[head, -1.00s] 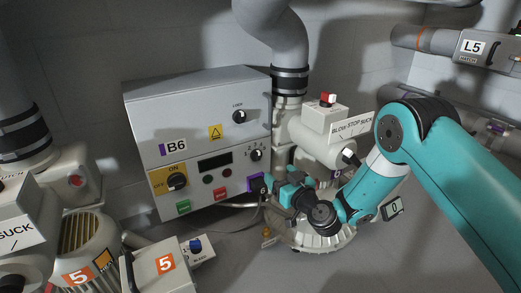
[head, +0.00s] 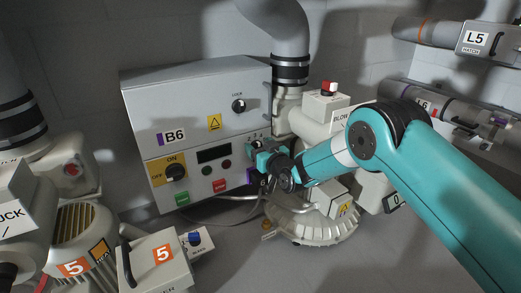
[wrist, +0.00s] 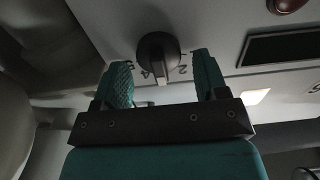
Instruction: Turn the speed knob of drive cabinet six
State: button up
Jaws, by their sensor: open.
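Drive cabinet six (head: 245,85) is a grey box marked B6 against the back wall. Its speed knob (wrist: 158,50), dark and round with a pale pointer and numbers around it, shows in the wrist view just ahead of my fingers. My gripper (wrist: 163,75) is open, with one teal ribbed finger on either side of the knob's line. I cannot tell whether the fingertips overlap the knob or touch it.
A blower marked 5 (head: 85,235) stands front left.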

jog(key=shift+c, duration=0.3)
jog(key=c, duration=0.8)
jog(key=shift+n, duration=0.4)
jog(key=n, duration=0.2)
jog(key=shift+s+a+n, duration=0.1)
jog(key=shift+n, duration=0.3)
jog(key=n, duration=0.3)
jog(key=shift+a+n, duration=0.15)
jog(key=shift+n, duration=0.15)
jog(key=n, duration=0.6)
jog(key=shift+s+a+f+n, duration=0.1)
jog(key=shift+s+f+n, duration=0.05)
jog(key=shift+f+n, duration=0.15)
